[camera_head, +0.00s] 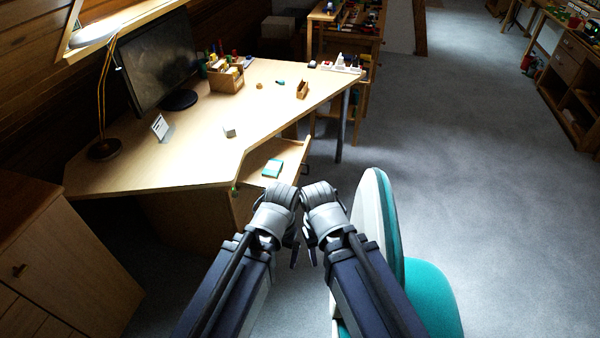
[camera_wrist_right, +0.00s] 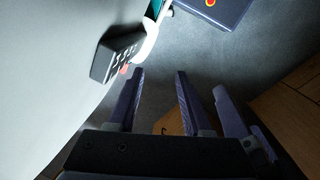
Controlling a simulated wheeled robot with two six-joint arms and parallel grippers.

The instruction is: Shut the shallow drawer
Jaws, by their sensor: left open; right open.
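The shallow drawer (camera_head: 285,150) stands pulled out from under the wooden desk in the head view. A teal and yellow item (camera_head: 272,168) lies in it, and a dark handle shows at its right end. My left gripper (camera_head: 292,246) is open, in front of and below the drawer in the picture, and holds nothing that I can see. My right gripper (camera_head: 309,246) is close beside it, also apart from the drawer. In the right wrist view, the right gripper (camera_wrist_right: 158,75) is open with empty space between its fingers.
The desk (camera_head: 190,155) carries a monitor (camera_head: 160,60), a lamp and small items. A white and teal chair (camera_head: 370,215) stands close to my right arm; a large pale surface fills the left of the wrist view. A cabinet (camera_head: 65,260) is at left. Carpet at right is clear.

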